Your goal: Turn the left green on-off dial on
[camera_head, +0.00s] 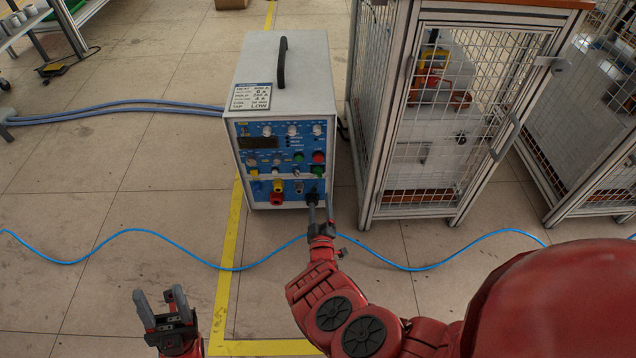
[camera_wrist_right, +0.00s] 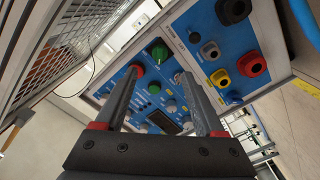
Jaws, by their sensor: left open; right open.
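The heater box (camera_head: 284,90) stands on the floor with its blue control panel (camera_head: 267,142) facing me. A green round control (camera_head: 298,157) and a lower green dial (camera_head: 316,170) are on the panel's right side. In the right wrist view a large green dial (camera_wrist_right: 158,50) with a ridge and a small green button (camera_wrist_right: 154,87) lie between the fingers' lines. My right gripper (camera_head: 320,205) is open and empty before the panel's lower right; it also shows in the right wrist view (camera_wrist_right: 158,76). Contact is not visible. My left gripper (camera_head: 160,298) is open and empty, low at left.
A red button (camera_head: 318,157) is beside the green controls. Yellow (camera_head: 278,185) and red (camera_head: 276,199) connectors are lower on the panel. A mesh cage (camera_head: 470,110) stands close to the right. A blue cable (camera_head: 130,232) crosses the floor.

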